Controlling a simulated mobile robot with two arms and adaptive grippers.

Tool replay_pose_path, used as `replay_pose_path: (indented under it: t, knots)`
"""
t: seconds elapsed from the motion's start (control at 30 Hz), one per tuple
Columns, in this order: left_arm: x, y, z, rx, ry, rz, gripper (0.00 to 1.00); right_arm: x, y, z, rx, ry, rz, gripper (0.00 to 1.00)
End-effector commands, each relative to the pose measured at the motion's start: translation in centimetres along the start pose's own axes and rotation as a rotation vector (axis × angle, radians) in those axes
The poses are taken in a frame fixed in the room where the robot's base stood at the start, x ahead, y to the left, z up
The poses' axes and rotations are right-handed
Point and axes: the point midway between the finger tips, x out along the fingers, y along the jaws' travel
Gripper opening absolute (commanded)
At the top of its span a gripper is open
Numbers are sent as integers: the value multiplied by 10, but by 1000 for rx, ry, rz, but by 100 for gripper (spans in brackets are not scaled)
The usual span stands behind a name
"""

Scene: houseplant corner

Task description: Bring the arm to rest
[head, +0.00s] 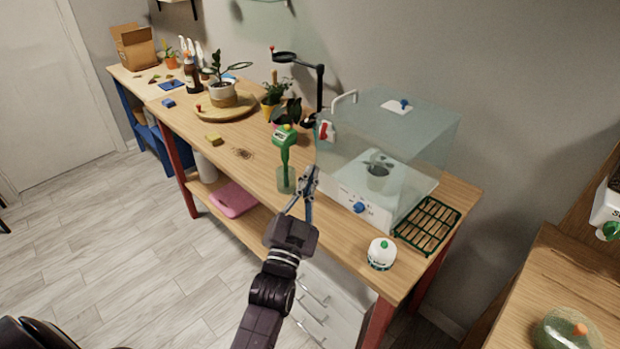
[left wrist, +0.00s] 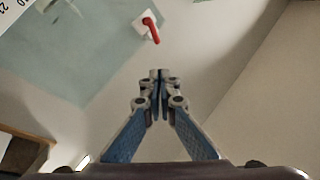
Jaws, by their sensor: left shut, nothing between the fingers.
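My left gripper (head: 311,178) reaches over the front edge of the wooden bench (head: 245,165), its fingers shut and empty. It is just left of the clear propagator box (head: 425,130) and just right of a green-handled tool standing in a clear cup (head: 286,180). In the left wrist view the blue-sided fingers (left wrist: 158,80) are closed together. Beyond them is a red lever (left wrist: 151,29) on a white plate. My right gripper is not in view.
A white bottle with a green cap (head: 381,254) and a green slatted tray (head: 428,226) sit at the bench's right end. Potted plants, one on a round wooden board (head: 233,112), stand further back. Open floor (head: 95,240) lies to the left.

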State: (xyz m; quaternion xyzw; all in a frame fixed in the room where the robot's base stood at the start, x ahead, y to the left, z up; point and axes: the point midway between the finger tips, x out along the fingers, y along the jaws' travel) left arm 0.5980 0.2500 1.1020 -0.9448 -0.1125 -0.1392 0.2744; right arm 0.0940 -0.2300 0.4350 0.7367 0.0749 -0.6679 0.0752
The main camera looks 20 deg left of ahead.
Motion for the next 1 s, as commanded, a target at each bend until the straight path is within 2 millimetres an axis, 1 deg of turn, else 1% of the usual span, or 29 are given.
replay_pose_path:
  t: [0.03, 0.1, 0.4, 0.47, 0.57, 0.67, 0.77, 0.87, 0.9, 0.97, 1.0]
  knots:
    - [0, 0, 0, 0, 0, 0, 0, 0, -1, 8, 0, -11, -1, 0]
    - [0, 0, 0, 0, 0, 0, 0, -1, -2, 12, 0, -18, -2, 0]
    - [0, 1, 1, -3, -6, 6, 0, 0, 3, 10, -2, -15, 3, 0]
    - [-3, 4, 5, -10, -25, 24, 0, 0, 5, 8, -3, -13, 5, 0]
    - [-13, 16, 20, -38, -100, 90, 0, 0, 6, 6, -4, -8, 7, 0]
    - [-36, 33, 43, -83, -231, 194, 0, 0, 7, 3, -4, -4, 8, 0]
    - [-70, 53, 67, -132, -392, 304, 0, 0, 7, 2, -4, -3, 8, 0]
    - [-112, 68, 86, -176, -561, 403, 0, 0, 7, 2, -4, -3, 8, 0]
    - [-132, 74, 93, -191, -631, 440, 0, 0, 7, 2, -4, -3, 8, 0]
    - [-163, 80, 102, -212, -739, 492, 0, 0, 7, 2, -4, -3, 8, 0]
    - [-184, 82, 107, -222, -811, 522, 0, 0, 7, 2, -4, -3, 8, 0]
